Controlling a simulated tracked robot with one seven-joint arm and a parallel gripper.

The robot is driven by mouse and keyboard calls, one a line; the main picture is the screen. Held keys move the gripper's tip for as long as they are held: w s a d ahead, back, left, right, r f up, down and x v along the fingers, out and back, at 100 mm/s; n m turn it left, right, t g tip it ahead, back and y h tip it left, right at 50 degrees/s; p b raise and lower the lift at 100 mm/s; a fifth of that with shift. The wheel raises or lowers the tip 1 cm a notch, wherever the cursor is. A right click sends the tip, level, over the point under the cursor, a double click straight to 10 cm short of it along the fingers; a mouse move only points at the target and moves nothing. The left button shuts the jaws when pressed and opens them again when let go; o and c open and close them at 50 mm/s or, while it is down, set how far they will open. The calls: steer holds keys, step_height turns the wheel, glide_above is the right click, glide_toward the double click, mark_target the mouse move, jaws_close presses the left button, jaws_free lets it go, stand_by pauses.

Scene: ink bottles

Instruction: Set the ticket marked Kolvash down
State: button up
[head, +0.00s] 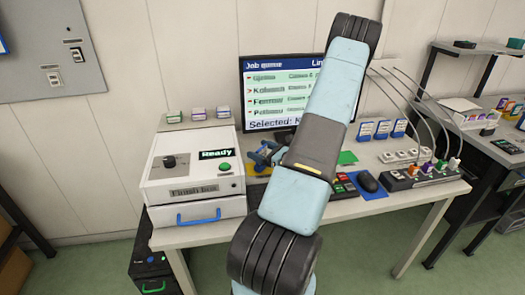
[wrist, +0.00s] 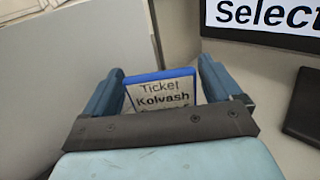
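The Kolvash ticket (wrist: 160,94) is a white card with a blue top edge, marked "Ticket Kolvash". In the wrist view it is upright between the two blue fingers of my gripper (wrist: 160,84), which meet its left and right edges. My gripper appears shut on it. The ticket cannot be made out there. Whether its lower edge touches anything is hidden.
The finish box (head: 190,170), reading "Ready", stands left on the desk (head: 345,207). A monitor (head: 285,75) with a job queue is behind. Small blocks (head: 198,113) sit on a shelf.

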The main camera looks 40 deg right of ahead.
steer(key=shift+o, duration=0.6)
steer(key=shift+d+r, duration=0.1)
steer(key=shift+r, duration=0.1)
steer(key=v, duration=1.2)
steer(key=shift+s, duration=0.1)
